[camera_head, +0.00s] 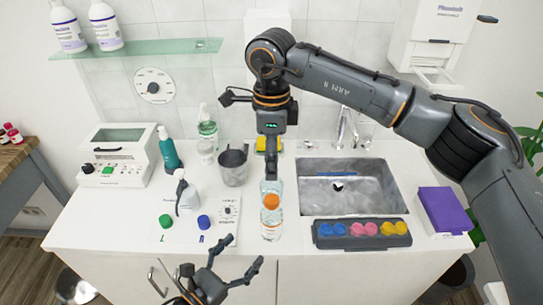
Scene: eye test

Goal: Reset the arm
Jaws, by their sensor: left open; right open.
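My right arm (350,85) comes in from the right, arches over the sink and points down at the middle of the counter. Its gripper (270,174) is open at the top of a clear bottle with an orange spot (271,222). My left gripper (220,254) is open and empty, low in the picture, in front of the counter's front edge. Its fingers are spread.
The sink (390,178) lies right of the bottle. A dark tray (362,244) of coloured lens cases and a purple box (445,208) are at right.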

